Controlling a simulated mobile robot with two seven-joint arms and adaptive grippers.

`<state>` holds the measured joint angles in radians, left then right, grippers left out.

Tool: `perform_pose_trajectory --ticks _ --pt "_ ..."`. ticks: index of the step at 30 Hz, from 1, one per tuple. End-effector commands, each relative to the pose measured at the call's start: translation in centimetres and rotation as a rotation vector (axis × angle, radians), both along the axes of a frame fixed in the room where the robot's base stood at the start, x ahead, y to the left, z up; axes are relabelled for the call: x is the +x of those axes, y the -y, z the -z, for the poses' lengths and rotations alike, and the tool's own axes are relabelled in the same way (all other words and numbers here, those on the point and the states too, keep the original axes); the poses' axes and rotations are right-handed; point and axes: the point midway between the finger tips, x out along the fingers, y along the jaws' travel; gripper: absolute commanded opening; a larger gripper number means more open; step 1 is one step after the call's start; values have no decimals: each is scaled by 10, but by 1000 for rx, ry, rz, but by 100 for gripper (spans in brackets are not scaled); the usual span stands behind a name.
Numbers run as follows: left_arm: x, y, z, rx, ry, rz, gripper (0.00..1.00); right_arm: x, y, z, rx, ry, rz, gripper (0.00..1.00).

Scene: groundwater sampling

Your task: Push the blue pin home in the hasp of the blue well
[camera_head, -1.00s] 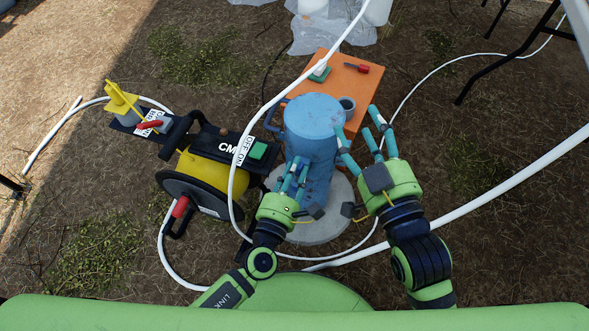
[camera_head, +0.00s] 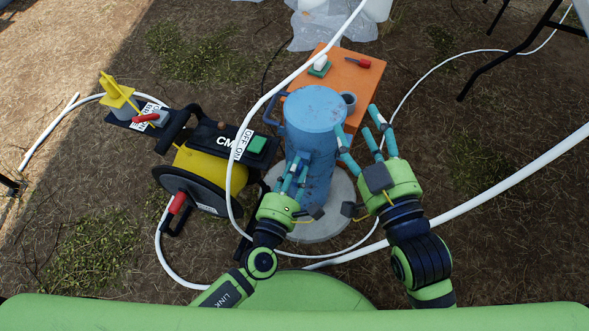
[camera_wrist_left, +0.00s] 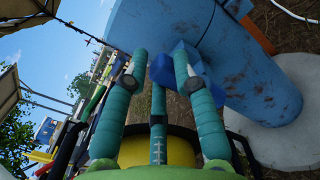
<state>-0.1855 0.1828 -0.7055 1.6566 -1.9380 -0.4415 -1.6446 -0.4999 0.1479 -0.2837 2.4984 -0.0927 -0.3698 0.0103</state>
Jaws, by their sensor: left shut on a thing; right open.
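The blue well (camera_head: 318,140) stands upright on a round concrete pad (camera_head: 341,208), its lid closed. My left gripper (camera_head: 294,172) is at the well's front left side. In the left wrist view its teal fingers (camera_wrist_left: 160,75) close around a small blue piece (camera_wrist_left: 184,64) against the well wall (camera_wrist_left: 232,75). This piece is at the hasp; the fingers hide much of it, and I cannot tell how deep the pin sits. My right gripper (camera_head: 362,138) is open and empty beside the well's right side.
A yellow cable reel (camera_head: 203,168) with a black control panel stands left of the well. An orange board (camera_head: 345,77) with a red-handled tool (camera_head: 358,63) and a grey cup (camera_head: 348,101) lies behind. White hoses cross the ground and pass before the well.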

Motion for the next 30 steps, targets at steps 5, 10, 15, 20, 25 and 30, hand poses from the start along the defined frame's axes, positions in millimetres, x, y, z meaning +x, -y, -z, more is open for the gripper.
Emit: perform_pose_trajectory --ticks 5,10,15,20,25,30 --pt "0 0 6 0 0 0 1 0 0 5 0 0 0 59" --pt "0 0 10 0 0 0 1 0 0 9 0 0 0 59" --pt "0 0 14 0 0 0 1 0 0 13 0 0 0 59" --pt "0 0 18 0 0 0 1 0 0 17 0 0 0 59" --pt "0 0 20 0 -1 0 44 0 0 18 0 0 0 59" --pt "0 0 20 0 -1 0 55 0 0 18 0 0 0 59"
